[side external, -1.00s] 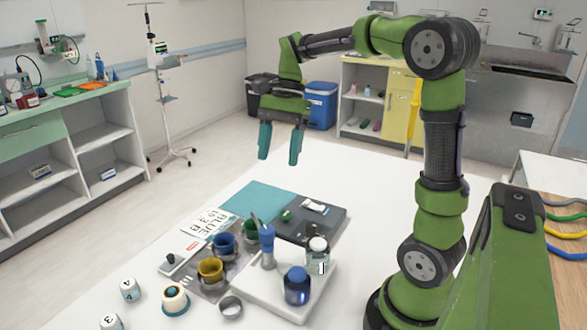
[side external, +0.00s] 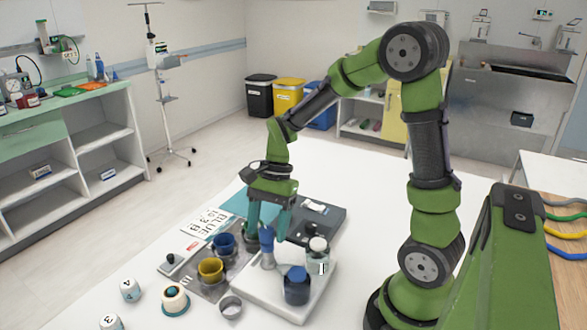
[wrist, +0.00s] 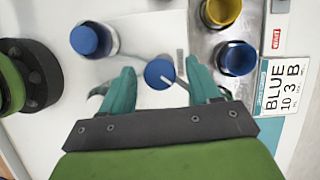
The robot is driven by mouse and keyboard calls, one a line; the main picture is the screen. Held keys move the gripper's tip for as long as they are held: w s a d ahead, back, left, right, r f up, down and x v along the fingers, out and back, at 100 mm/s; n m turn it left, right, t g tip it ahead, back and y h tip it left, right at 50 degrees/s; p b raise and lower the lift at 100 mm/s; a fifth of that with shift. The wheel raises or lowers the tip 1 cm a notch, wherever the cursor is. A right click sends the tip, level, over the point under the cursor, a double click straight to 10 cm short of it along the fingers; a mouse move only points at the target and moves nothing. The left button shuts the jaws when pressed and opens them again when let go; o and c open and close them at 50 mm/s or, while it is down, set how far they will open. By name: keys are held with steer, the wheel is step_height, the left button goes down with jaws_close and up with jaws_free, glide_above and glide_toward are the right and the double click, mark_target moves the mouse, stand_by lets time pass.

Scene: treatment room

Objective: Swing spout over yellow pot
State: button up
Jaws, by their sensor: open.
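The blue spout post (side external: 267,243) stands upright on the white base plate (side external: 270,303). In the wrist view its round blue top (wrist: 159,73) shows a thin pale spout pointing down-right, towards my right-hand finger. The yellow pot (side external: 210,270) stands on the grey tray left of the post; it also shows at the top of the wrist view (wrist: 221,11). The blue pot (side external: 224,243) sits behind it, and the green pot (side external: 250,240) is partly hidden by a finger. My gripper (side external: 266,232) is open, pointing down, with its teal fingers on either side of the post's top.
A blue-lidded jar (side external: 297,287) and a white-lidded jar (side external: 318,257) stand on the plate close to the post.

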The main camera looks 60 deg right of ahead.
jaws_close()
stand_by(0.4)
steer(key=shift+n, duration=0.4)
steer(key=n+g, duration=0.1)
steer(key=n, duration=0.2)
steer(key=shift+w+h, duration=0.1)
steer(key=shift+h, duration=0.2)
steer(key=n+g, duration=0.1)
steer(key=n, duration=0.1)
steer(key=n+h, duration=0.1)
steer(key=n, duration=0.1)
steer(key=shift+w+g, duration=0.1)
steer(key=shift+g, duration=0.3)
steer(key=n+h, duration=0.1)
steer(key=n, duration=0.3)
steer(key=shift+a+g, duration=0.15)
steer(key=shift+g, duration=0.25)
steer(key=shift+w+n+h, duration=0.1)
steer(key=shift+n+h, duration=0.7)
steer(key=shift+n, duration=1.1)
steer(key=shift+a, duration=0.1)
